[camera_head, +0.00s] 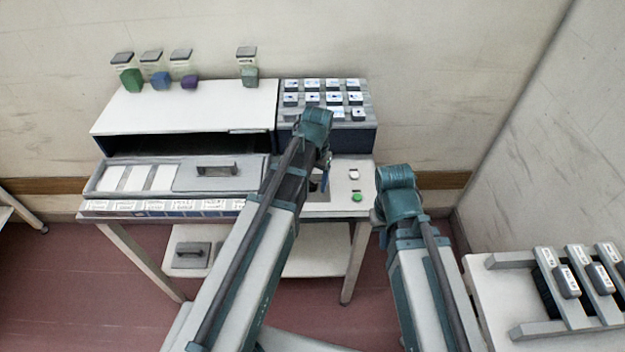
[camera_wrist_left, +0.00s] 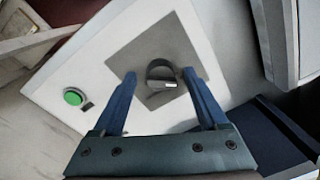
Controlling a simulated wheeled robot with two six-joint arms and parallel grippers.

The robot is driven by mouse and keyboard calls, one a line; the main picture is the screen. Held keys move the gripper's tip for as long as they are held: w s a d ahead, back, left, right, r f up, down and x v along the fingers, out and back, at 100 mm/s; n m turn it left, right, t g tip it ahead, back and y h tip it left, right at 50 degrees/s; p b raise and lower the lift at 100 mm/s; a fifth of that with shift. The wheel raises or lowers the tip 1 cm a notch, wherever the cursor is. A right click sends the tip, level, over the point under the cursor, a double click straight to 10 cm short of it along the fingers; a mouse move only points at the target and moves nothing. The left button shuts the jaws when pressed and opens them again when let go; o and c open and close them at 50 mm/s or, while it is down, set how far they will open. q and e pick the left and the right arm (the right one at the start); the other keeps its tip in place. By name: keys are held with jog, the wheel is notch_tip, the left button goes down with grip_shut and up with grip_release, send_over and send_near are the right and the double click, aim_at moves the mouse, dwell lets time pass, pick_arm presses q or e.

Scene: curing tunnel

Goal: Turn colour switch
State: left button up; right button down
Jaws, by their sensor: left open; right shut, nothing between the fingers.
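The colour switch, a dark round knob (camera_wrist_left: 162,75) with a pale mark, sits on a grey square plate (camera_wrist_left: 188,48) in the left wrist view. My left gripper (camera_wrist_left: 159,76) is open, with one finger on each side of the knob. I cannot tell whether the fingers touch it. In the head view my left gripper (camera_head: 324,180) points down at the right part of the machine's white panel (camera_head: 345,203), and its arm hides most of the switch. My right gripper (camera_head: 379,212) is shut and empty, right of the panel; its fingertips are mostly hidden.
A green button (camera_head: 357,197) is on the panel, right of my left gripper. A block of labelled keys (camera_head: 323,97) stands behind. Several coloured jars, including a green one (camera_head: 132,80), stand on the white cover. A rack (camera_head: 570,285) is at the right.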

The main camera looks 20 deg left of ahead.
aim_at(315, 181)
pick_arm(q)
notch_tip(315, 181, up, 14)
jog(key=p, duration=1.3)
jog(key=shift+d+f, duration=0.15)
jog(key=shift+d, duration=0.2)
pick_arm(e)
notch_tip(315, 181, up, 14)
jog(key=shift+f, duration=0.15)
pick_arm(q)
jog(key=shift+s, duration=0.1)
